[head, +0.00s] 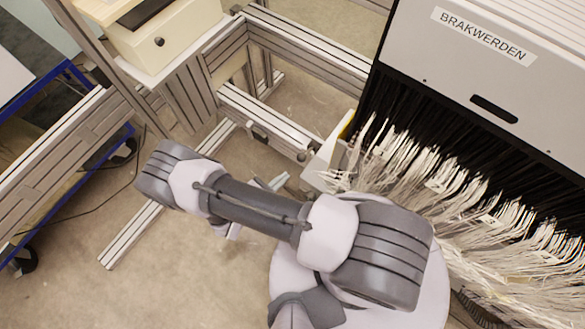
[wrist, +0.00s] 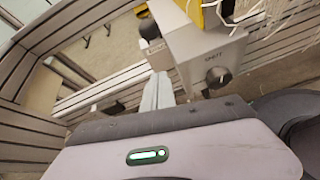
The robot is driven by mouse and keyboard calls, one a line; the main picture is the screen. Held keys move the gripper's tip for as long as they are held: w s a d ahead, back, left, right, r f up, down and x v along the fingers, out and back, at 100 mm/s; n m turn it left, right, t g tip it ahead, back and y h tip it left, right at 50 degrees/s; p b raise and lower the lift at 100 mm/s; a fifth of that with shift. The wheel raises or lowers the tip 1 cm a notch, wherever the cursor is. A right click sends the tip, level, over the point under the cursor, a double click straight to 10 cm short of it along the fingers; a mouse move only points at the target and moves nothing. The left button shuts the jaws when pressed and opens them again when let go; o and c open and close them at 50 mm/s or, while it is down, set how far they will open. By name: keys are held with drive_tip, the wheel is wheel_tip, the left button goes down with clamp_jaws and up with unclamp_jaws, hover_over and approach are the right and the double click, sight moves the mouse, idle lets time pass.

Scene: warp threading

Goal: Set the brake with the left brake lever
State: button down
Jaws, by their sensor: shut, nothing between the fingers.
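My gripper (wrist: 159,82) shows in the wrist view as pale fingers rising from the grey wrist body, shut with nothing between them. Just beyond the fingertips is a dark, rounded knob (wrist: 149,29), which looks like the end of the brake lever. It stands beside a grey box (wrist: 205,48) with a dark round end on its front. The fingers look close to the knob, but I cannot tell whether they touch. In the head view my arm hides most of the gripper and the lever; the pale box (head: 322,168) shows beyond the arm.
Aluminium frame rails (head: 265,118) cross behind my arm. A cream box (head: 160,38) sits upper left.

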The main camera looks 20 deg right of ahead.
sight(308, 152)
drive_tip(key=d, duration=0.1)
drive_tip(key=w+d+r, duration=0.1)
drive_tip(key=d, duration=0.1)
drive_tip(key=w+d+r+b, duration=0.1)
drive_tip(key=shift+d, duration=0.15)
